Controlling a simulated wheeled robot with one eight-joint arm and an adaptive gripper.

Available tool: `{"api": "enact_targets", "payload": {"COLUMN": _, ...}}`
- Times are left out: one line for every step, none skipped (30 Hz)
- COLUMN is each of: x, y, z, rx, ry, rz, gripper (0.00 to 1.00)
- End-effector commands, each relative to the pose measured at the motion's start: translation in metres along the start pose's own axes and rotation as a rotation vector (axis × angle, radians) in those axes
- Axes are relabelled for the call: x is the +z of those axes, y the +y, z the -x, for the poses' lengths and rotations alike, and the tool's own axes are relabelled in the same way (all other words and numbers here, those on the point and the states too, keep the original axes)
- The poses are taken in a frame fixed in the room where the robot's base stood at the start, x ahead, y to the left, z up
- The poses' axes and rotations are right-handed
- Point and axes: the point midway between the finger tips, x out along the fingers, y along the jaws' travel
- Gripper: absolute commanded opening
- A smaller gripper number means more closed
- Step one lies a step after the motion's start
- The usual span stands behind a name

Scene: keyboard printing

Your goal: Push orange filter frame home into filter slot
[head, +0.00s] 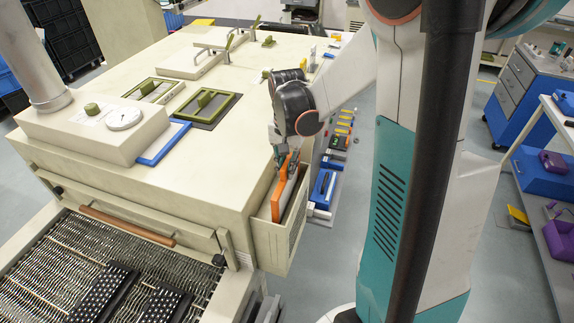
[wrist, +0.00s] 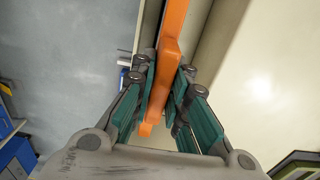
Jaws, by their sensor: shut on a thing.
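The orange filter frame (head: 279,194) stands upright in the open top of the cream filter slot box (head: 272,240) on the machine's right side, its upper part sticking out above the rim. My gripper (head: 287,158) is above the slot and shut on the frame's top edge. In the wrist view the orange filter frame (wrist: 167,65) runs between the two teal-padded fingers of my gripper (wrist: 163,103). The frame's lower part is hidden inside the slot, so how deep it sits cannot be seen.
The large cream machine (head: 215,150) stands left of the slot, with a blue frame (head: 163,144) and a dial gauge (head: 124,118) on top. A wire mesh conveyor (head: 50,260) carries black keyboards at front left. A shelf with blue bins (head: 323,188) lies behind the slot.

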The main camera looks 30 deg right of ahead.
Motion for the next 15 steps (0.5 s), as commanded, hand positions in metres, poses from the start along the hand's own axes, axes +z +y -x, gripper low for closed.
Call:
{"api": "enact_targets", "payload": {"x": 0.0, "y": 0.0, "z": -0.002, "rx": 0.0, "ry": 0.0, "rz": 0.0, "gripper": 0.0}}
{"api": "enact_targets", "payload": {"x": 0.0, "y": 0.0, "z": -0.003, "rx": 0.0, "ry": 0.0, "rz": 0.0, "gripper": 0.0}}
{"api": "enact_targets", "payload": {"x": 0.0, "y": 0.0, "z": -0.004, "rx": 0.0, "ry": 0.0, "rz": 0.0, "gripper": 0.0}}
{"api": "enact_targets", "payload": {"x": 0.0, "y": 0.0, "z": -0.004, "rx": 0.0, "ry": 0.0, "rz": 0.0, "gripper": 0.0}}
{"api": "enact_targets", "payload": {"x": 0.0, "y": 0.0, "z": -0.005, "rx": 0.0, "ry": 0.0, "rz": 0.0, "gripper": 0.0}}
{"api": "enact_targets", "payload": {"x": 0.0, "y": 0.0, "z": -0.006, "rx": 0.0, "ry": 0.0, "rz": 0.0, "gripper": 0.0}}
{"api": "enact_targets", "payload": {"x": 0.0, "y": 0.0, "z": -0.006, "rx": 0.0, "ry": 0.0, "rz": 0.0, "gripper": 0.0}}
{"api": "enact_targets", "payload": {"x": 0.0, "y": 0.0, "z": -0.007, "rx": 0.0, "ry": 0.0, "rz": 0.0, "gripper": 0.0}}
{"api": "enact_targets", "payload": {"x": 0.0, "y": 0.0, "z": -0.008, "rx": 0.0, "ry": 0.0, "rz": 0.0, "gripper": 0.0}}
{"api": "enact_targets", "payload": {"x": 0.0, "y": 0.0, "z": -0.009, "rx": 0.0, "ry": 0.0, "rz": 0.0, "gripper": 0.0}}
{"api": "enact_targets", "payload": {"x": 0.0, "y": 0.0, "z": -0.009, "rx": 0.0, "ry": 0.0, "rz": 0.0, "gripper": 0.0}}
{"api": "enact_targets", "payload": {"x": 0.0, "y": 0.0, "z": -0.01, "rx": 0.0, "ry": 0.0, "rz": 0.0, "gripper": 0.0}}
{"api": "enact_targets", "payload": {"x": 0.0, "y": 0.0, "z": -0.011, "rx": 0.0, "ry": 0.0, "rz": 0.0, "gripper": 0.0}}
{"api": "enact_targets", "payload": {"x": 0.0, "y": 0.0, "z": -0.012, "rx": 0.0, "ry": 0.0, "rz": 0.0, "gripper": 0.0}}
{"api": "enact_targets", "payload": {"x": 0.0, "y": 0.0, "z": -0.013, "rx": 0.0, "ry": 0.0, "rz": 0.0, "gripper": 0.0}}
